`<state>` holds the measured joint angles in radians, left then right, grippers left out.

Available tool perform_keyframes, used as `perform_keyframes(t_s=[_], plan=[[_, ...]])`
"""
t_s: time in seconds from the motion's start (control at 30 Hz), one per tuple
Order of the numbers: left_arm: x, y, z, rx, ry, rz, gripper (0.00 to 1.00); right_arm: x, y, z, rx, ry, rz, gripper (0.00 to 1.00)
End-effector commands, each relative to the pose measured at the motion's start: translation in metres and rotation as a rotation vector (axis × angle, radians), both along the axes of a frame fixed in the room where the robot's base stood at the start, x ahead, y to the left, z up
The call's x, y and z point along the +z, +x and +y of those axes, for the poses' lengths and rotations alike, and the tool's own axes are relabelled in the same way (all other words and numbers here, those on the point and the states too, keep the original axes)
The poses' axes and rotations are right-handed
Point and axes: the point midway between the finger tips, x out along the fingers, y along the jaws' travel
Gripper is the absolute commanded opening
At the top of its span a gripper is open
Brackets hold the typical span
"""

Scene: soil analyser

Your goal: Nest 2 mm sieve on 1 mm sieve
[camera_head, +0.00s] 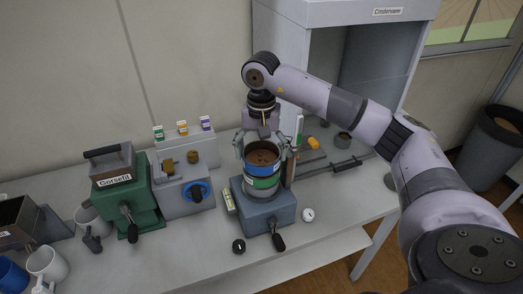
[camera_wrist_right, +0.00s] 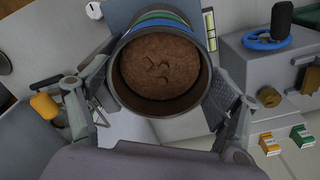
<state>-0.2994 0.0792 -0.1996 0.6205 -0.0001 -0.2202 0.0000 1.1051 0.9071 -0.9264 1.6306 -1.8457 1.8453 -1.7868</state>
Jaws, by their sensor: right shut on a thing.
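A round sieve with a blue band (camera_head: 262,168), full of brown soil (camera_head: 262,154), is upright between the fingers of my right gripper (camera_head: 265,150). My right gripper is shut on its sides. In the right wrist view I look down into the sieve (camera_wrist_right: 202,92), with soil inside. Directly below it is a sieve with a green band (camera_head: 263,183), on the blue-grey shaker base (camera_head: 268,212). The two are in line and look stacked, but I cannot tell whether the upper one is fully seated. Size markings are unreadable. My left gripper is out of view.
A green machine (camera_head: 122,188) and a grey device with a blue handwheel (camera_head: 196,192) stand to the left. A white dial (camera_head: 308,214) and a dark knob (camera_head: 239,246) lie by the shaker. A grey hood (camera_head: 295,60) stands behind. The front of the table is mostly clear.

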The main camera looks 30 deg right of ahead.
Motion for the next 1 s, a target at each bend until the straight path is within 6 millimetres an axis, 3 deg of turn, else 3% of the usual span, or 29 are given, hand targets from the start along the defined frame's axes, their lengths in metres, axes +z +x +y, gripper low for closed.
perform_keyframes(t_s=[0.4, 0.43, 0.5, 0.67, 1.0], plan=[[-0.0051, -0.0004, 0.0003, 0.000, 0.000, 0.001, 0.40, -0.0054, 0.0002, -0.0001, 0.000, 0.000, -0.001, 0.59], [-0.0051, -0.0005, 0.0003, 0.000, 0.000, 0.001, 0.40, -0.0054, 0.0002, -0.0001, 0.000, 0.000, -0.001, 0.84], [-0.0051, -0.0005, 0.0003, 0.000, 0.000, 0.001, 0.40, -0.0054, 0.0002, -0.0001, 0.000, 0.000, -0.001, 0.89], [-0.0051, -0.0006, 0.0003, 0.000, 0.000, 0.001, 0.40, -0.0055, 0.0001, -0.0003, 0.000, -0.001, -0.001, 1.00], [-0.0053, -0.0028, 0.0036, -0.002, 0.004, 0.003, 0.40, -0.0051, 0.0000, -0.0003, 0.000, 0.000, 0.000, 1.00]])
